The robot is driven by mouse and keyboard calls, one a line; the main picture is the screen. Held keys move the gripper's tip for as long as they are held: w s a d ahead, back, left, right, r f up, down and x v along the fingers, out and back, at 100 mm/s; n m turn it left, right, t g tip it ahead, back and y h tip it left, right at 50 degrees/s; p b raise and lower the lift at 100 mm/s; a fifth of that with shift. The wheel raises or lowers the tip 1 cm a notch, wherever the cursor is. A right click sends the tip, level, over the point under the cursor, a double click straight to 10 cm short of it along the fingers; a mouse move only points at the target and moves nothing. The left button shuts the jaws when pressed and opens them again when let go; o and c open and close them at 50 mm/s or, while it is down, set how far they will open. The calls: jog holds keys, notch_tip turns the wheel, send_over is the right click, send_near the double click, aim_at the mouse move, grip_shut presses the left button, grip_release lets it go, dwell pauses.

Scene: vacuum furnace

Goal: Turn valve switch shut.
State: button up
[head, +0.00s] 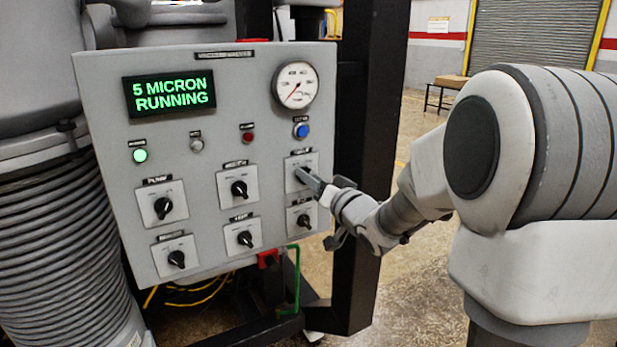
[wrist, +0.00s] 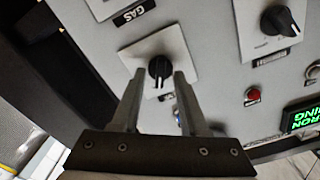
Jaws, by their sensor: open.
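A grey control panel (head: 190,240) carries several black rotary switches on pale square plates. The switch at upper right of the panel (head: 303,174) is the one at my gripper (head: 318,188). In the wrist view, its black knob (wrist: 160,67) sits between and just beyond my gripper's two open fingertips (wrist: 160,75), with a white pointer mark toward the bottom of that picture. Contact cannot be told. My fingers partly cover this switch in the head view. Its label is too small to read, so I cannot confirm which is the valve switch.
A display (head: 170,93) reads "5 MICRON RUNNING". A dial gauge (head: 296,86) and blue button (head: 301,130) are above the switch. Other knobs are close by, including one below (head: 304,221) and one to the left (head: 239,188). A black post (head: 365,90) stands behind the panel.

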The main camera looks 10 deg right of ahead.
grip_shut()
jog(key=shift+n+b, duration=0.3)
jog(key=shift+b, duration=0.1)
jog(key=shift+s+a+n+b, duration=0.1)
jog(key=shift+n+b, duration=2.3)
jog(key=shift+n, duration=0.4)
jog(key=shift+a+n+b, duration=0.1)
jog(key=shift+n+b, duration=2.25)
jog(key=shift+n, duration=0.45)
